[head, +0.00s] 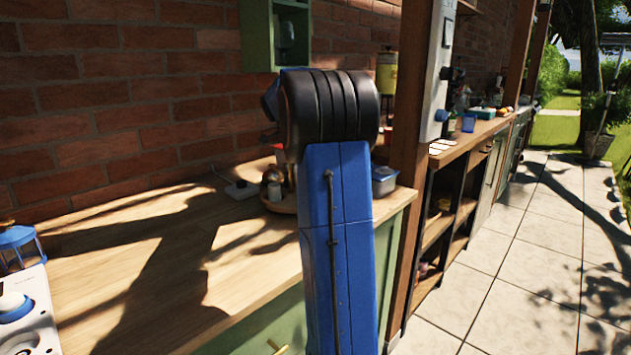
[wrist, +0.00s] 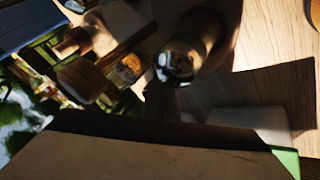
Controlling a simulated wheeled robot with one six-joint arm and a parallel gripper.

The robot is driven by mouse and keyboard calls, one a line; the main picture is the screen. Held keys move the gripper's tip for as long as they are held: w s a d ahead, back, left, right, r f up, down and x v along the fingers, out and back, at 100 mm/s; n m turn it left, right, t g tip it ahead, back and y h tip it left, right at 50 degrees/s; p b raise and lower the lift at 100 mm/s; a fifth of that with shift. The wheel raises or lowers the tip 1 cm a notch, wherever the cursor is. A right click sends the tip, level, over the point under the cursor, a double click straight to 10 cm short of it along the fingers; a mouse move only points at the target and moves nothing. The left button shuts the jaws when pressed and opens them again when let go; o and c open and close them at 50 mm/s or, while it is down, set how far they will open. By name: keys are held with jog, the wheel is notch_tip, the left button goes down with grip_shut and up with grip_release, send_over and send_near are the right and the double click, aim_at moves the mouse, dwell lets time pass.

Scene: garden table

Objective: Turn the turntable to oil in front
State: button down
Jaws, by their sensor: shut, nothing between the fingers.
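The turntable (head: 271,207) is a round wooden tray on the counter in the head view, with its right part hidden behind my blue arm. A light, low jar (head: 273,191) and a darker container with a rounded top (head: 270,174) stand on it. I cannot tell which item is the oil. In the wrist view, a dark cylinder with a shiny metal end (wrist: 178,62) and a round wooden-topped item (wrist: 85,80) show close up. My gripper (wrist: 165,100) seems to be the dark shape beside them, shut and empty; whether it touches anything is unclear.
The wooden counter (head: 130,280) is mostly clear left of the turntable.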

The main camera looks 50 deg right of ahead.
jog(key=shift+s+a+m+y, duration=0.2)
jog(key=shift+s+m+y, duration=0.25)
jog(key=shift+m, duration=0.25)
jog(key=shift+s+a+m+y, duration=0.45)
jog(key=shift+m+y, duration=0.2)
jog(key=shift+m, duration=0.45)
dwell(0.4)
jog(key=shift+r, duration=0.1)
